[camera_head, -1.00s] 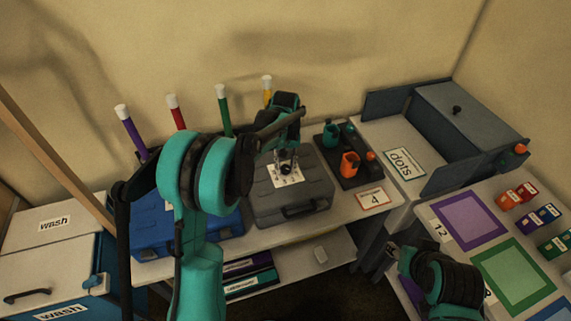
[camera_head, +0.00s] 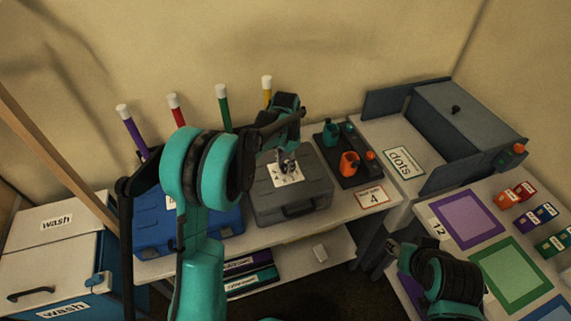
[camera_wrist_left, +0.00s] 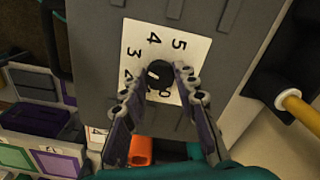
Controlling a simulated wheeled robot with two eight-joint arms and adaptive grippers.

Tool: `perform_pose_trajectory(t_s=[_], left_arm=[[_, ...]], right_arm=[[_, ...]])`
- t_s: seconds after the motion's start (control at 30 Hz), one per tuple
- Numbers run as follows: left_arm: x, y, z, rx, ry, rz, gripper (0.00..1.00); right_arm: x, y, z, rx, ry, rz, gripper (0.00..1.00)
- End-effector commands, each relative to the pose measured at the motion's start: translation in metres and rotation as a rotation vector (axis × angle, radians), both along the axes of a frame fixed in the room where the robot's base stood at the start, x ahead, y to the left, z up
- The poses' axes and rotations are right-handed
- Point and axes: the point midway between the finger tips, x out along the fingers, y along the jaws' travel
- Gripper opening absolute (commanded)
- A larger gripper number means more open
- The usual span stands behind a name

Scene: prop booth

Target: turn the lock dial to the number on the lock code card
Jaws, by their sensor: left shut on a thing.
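The lock dial (camera_wrist_left: 158,73) is a small black knob on a white number plate (camera_wrist_left: 140,39) on the grey case (camera_head: 258,200). In the left wrist view, 3, 4 and 5 read clearly around it; the fingers partly cover other numbers. A pale mark shows on the knob; its exact aim is unclear. My left gripper (camera_head: 287,164) is shut on the dial, a finger on each side, also in the left wrist view (camera_wrist_left: 160,84). The lock code card (camera_head: 373,196), red-edged, shows 4. My right gripper (camera_head: 392,248) is away at lower right; its jaw opening is unclear.
A dark tray (camera_head: 352,178) with orange and teal items stands right of the case. A blue case (camera_head: 150,232) is to its left. Several coloured sticks (camera_head: 223,105) stand along the back. A grey box (camera_head: 465,120) is at far right.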

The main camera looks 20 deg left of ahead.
Motion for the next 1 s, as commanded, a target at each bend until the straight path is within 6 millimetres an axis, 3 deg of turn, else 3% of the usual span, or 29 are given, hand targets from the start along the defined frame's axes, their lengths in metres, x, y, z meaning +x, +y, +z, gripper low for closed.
perform_pose_trajectory(t_s=[0.6, 1.0], left_arm=[[0.0001, -0.0001, 0.0000, 0.000, 0.000, -0.563, 0.00], [0.0001, -0.0001, -0.0001, 0.000, 0.000, -0.780, 0.00]], right_arm=[[0.0000, 0.0000, 0.0037, 0.000, 0.000, 0.000, 0.40], [0.0000, 0.0000, 0.0047, 0.000, 0.000, 0.000, 0.40]])
